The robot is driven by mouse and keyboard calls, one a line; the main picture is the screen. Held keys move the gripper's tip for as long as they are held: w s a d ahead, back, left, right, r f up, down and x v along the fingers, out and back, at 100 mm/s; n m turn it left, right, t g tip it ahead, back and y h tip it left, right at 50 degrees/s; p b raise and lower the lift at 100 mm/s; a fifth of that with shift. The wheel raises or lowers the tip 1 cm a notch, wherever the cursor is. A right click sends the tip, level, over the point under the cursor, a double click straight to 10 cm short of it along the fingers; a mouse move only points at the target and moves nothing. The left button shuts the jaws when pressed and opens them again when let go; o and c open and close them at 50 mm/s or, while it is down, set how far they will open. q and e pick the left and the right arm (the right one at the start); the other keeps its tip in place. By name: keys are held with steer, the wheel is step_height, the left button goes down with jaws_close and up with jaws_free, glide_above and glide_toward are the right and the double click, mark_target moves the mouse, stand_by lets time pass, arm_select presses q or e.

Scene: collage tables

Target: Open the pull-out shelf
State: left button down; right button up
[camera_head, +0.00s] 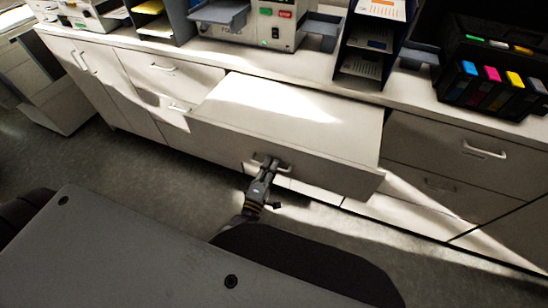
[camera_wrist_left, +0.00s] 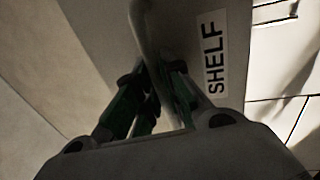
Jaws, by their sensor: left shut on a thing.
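The pull-out shelf (camera_head: 290,116) stands well out from the white cabinet below the counter, with its flat top lit by sunlight. Its front panel carries a metal bar handle (camera_head: 284,170). My left gripper (camera_head: 266,163) is shut on that handle, at the middle of the front panel. In the left wrist view the gripper's green-padded fingers (camera_wrist_left: 150,100) close around the handle (camera_wrist_left: 146,30), beside a label (camera_wrist_left: 216,58) reading "SHELF". Part of the handle is hidden by the fingers. My right gripper is not in view.
Closed drawers with handles (camera_head: 485,152) lie right of the shelf, and more drawers and doors (camera_head: 165,68) lie left. The counter holds a machine (camera_head: 268,28), a dark paper rack (camera_head: 368,45) and an ink cartridge unit (camera_head: 495,75). Grey floor (camera_head: 130,165) is clear in front.

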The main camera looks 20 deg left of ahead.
arm_select(q)
steer(key=shift+s+f, duration=0.15)
steer(key=shift+s, duration=0.9)
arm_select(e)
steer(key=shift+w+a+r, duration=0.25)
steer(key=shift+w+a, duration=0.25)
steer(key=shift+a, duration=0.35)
